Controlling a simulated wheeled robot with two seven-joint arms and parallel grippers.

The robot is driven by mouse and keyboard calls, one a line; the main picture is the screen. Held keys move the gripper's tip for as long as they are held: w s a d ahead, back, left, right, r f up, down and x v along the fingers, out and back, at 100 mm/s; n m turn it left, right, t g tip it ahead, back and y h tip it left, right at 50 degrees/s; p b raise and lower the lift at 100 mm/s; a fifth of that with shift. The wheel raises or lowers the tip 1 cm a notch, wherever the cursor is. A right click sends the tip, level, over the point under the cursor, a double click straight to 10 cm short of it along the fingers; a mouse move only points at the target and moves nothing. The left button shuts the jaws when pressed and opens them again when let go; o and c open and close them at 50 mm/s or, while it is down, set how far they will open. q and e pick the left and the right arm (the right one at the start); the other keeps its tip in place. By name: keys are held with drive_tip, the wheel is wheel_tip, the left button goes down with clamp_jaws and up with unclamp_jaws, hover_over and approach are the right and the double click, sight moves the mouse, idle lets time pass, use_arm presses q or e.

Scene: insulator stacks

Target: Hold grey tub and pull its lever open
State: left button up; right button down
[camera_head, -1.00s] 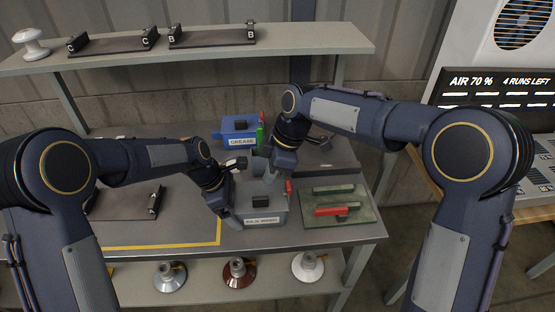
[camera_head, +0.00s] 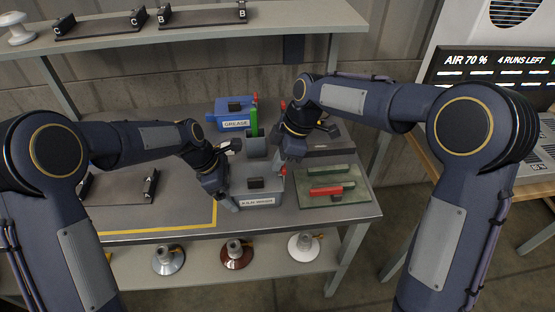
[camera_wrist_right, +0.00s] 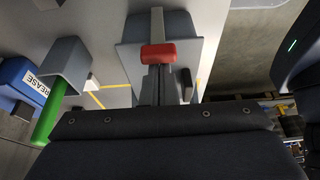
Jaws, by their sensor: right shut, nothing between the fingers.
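The grey tub (camera_head: 262,187) stands on the bench with a white label and a dark block on its lid. Its red-tipped lever (camera_head: 283,171) is at the tub's back right corner and also shows in the right wrist view (camera_wrist_right: 158,55). My right gripper (camera_head: 280,163) is shut and empty, with its fingertips close to the red tip; I cannot tell if they touch. The shut fingers also show in the right wrist view (camera_wrist_right: 158,82). My left gripper (camera_head: 229,199) is at the tub's left side; its jaw gap is hidden.
A blue grease tub (camera_head: 236,123) and a grey cup (camera_head: 257,146) with a green handle stand behind. A green tray (camera_head: 345,193) with a red bar lies to the right. The shelf (camera_head: 200,35) runs above the bench.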

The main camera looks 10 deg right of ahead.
drive_tip(key=shift+d+y, duration=0.3)
drive_tip(key=shift+d, duration=0.05)
drive_tip(key=d+f+y, duration=0.1)
drive_tip(key=d, duration=0.2)
drive_tip(key=d+f+y, duration=0.1)
drive_tip(key=d+y, duration=0.1)
drive_tip(key=d, duration=0.1)
drive_tip(key=d+f+y, duration=0.1)
drive_tip(key=d+y, duration=0.1)
drive_tip(key=d, duration=0.1)
drive_tip(key=shift+d+f, duration=0.1)
drive_tip(key=shift+f, duration=0.25)
drive_tip(key=shift+d+f+y, duration=0.1)
drive_tip(key=shift+f+y, duration=0.05)
drive_tip(key=shift+y, duration=0.25)
drive_tip(key=shift+a, duration=0.25)
drive_tip(key=shift+a, duration=0.7)
